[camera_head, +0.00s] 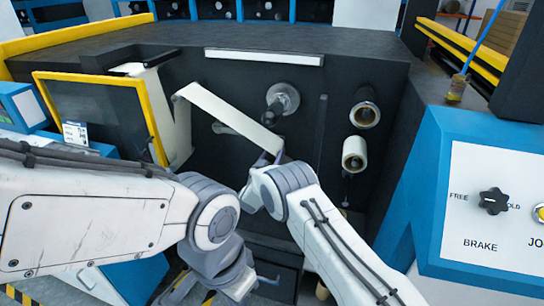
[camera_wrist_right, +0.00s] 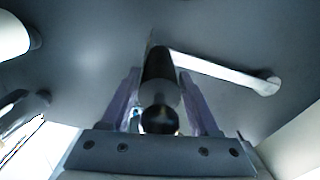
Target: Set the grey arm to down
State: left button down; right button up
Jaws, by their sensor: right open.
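In the right wrist view the grey arm (camera_wrist_right: 222,70) is a pale bar with a rounded end at right. A black cylinder with a grey end (camera_wrist_right: 158,72) stands at its other end. My right gripper (camera_head: 270,158) is at the strip's lower right end in the head view. In the wrist view its open fingers (camera_wrist_right: 160,102) lie on either side of the cylinder, with gaps visible. My left arm comes in from the left; its gripper is not visible.
The white strip (camera_head: 228,116) slants across the panel. Two rolls (camera_head: 365,113) (camera_head: 355,153) and a round hub (camera_head: 282,99) stick out to the right. A yellow-framed guard (camera_head: 153,120) is at left, a blue-and-white brake console (camera_head: 490,230) at right.

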grip_shut()
dwell(1.4)
